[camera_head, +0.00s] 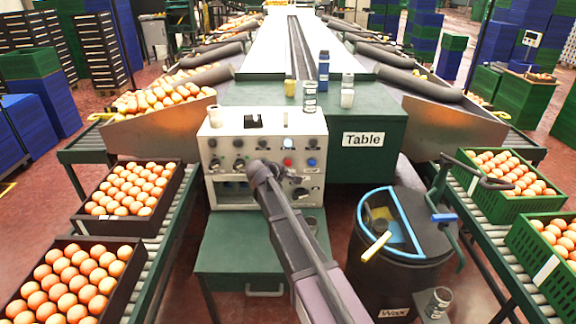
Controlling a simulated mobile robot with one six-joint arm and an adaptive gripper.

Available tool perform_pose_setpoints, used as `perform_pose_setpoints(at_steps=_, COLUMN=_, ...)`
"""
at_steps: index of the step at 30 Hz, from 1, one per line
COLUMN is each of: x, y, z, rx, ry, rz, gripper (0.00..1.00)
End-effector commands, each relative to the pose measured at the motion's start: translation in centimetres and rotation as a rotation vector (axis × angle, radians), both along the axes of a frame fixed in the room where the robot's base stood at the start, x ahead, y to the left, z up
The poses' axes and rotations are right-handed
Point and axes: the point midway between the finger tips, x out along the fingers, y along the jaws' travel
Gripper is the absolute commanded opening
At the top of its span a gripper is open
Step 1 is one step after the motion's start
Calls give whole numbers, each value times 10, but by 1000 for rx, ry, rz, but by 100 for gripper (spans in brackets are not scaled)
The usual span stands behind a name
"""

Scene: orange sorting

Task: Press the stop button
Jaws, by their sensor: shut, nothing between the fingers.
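A white control panel (225,150) with several buttons, knobs and lights stands at the centre, on a green cabinet. I cannot read which one is the stop button. My arm reaches up from the bottom, and my gripper (258,172) is in front of the panel's middle. It looks shut and empty, and it hides part of the panel's lower face. I cannot tell whether it touches the panel.
A green table (365,115) with bottles and jars stands behind the panel. A dark wax barrel (385,270) with a blue-rimmed opening is at right. Crates of oranges (130,222) line the left roller conveyor, and green crates (480,200) line the right one. A small cup stands by the barrel.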

Motion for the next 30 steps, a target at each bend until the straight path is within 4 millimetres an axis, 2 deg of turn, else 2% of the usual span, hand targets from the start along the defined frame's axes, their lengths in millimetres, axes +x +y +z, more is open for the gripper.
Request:
perform_pose_setpoints(at_steps=10, x=-23, y=0, z=0, rx=0, ry=0, rz=0, gripper=0)
perform_pose_setpoints(at_steps=30, x=-24, y=0, z=0, rx=0, ry=0, rz=0, gripper=0)
